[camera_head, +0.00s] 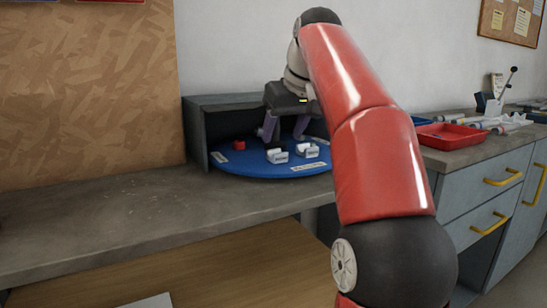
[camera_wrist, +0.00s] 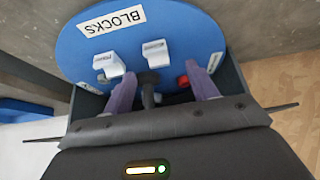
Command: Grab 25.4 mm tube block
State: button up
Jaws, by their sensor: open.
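My gripper (camera_head: 284,132) is over the back part of a blue round tray (camera_head: 245,168), with its purple fingers apart and nothing between them that I can see held. In the wrist view the fingers of my gripper (camera_wrist: 162,92) point at the tray. Two white blocks with small labels stand on it, one (camera_wrist: 108,66) at left and one (camera_wrist: 156,54) nearer the middle. A dark piece (camera_wrist: 149,90) shows between the fingers, and a red piece (camera_wrist: 183,81) lies beside the right finger. The labels are too small to read, so I cannot tell which block is 25.4 mm.
The tray sits partly inside a grey open-fronted housing (camera_head: 196,130) on the worktop (camera_head: 110,222). A "BLOCKS" label (camera_wrist: 110,20) is on the tray. A red bin (camera_head: 445,135) stands on the right counter. The worktop left of the tray is clear.

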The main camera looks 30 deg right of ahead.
aim_at(280, 153)
jog(key=x, duration=0.3)
jog(key=b+x, duration=0.1)
jog(key=x, duration=0.2)
jog(key=shift+d, duration=0.25)
jog(key=shift+r, duration=0.1)
jog(key=c, duration=1.1)
jog(key=shift+o, duration=0.2)
notch_tip(280, 153, up, 8)
jog(key=p, duration=0.3)
jog(key=shift+p, duration=0.3)
jog(key=shift+r, duration=0.9)
